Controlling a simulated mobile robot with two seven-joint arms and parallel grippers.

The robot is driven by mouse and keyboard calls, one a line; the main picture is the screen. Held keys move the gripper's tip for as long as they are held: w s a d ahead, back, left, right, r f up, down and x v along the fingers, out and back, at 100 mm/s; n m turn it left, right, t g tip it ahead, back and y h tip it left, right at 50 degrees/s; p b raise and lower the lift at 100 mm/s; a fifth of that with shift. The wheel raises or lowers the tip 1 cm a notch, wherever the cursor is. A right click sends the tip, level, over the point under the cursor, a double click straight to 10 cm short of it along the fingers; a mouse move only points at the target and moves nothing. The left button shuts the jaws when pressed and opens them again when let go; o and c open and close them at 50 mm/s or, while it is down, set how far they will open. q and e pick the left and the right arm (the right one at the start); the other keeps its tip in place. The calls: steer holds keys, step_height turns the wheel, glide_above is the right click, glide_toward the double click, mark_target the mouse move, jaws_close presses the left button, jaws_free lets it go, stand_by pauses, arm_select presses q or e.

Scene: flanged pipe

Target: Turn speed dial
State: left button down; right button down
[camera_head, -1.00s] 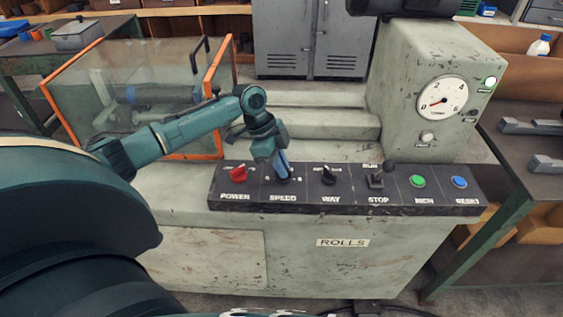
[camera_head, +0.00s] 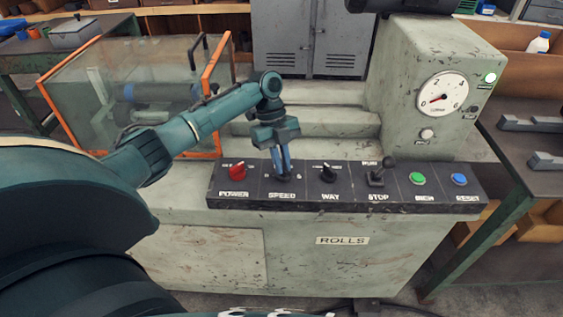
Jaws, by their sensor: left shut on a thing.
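The speed dial sits on the black control panel (camera_head: 444,196), above the word SPEED, and is mostly hidden behind my gripper's fingers. My left gripper (camera_head: 282,174) points down onto it with its blue fingers shut on the dial. The arm reaches in from the left over the machine. My right gripper is not in view.
Next to the speed dial are a red power knob (camera_head: 238,171) on the left and a black way knob (camera_head: 328,173) on the right. Farther right are a stop lever (camera_head: 377,175), a green button (camera_head: 417,179) and a blue button (camera_head: 459,180). An orange-framed guard (camera_head: 215,85) stands behind my arm. A round gauge (camera_head: 442,94) is at the right.

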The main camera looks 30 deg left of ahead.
arm_select(q)
steer(key=shift+m, duration=0.3)
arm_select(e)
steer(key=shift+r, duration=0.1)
arm_select(q)
steer(key=c, duration=1.5)
jaws_free()
steer(key=shift+r, duration=0.1)
steer(key=v, duration=1.3)
steer(key=shift+w+b, duration=0.1)
steer(key=shift+b, duration=0.3)
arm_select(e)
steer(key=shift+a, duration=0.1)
arm_select(q)
steer(key=shift+d, duration=0.1)
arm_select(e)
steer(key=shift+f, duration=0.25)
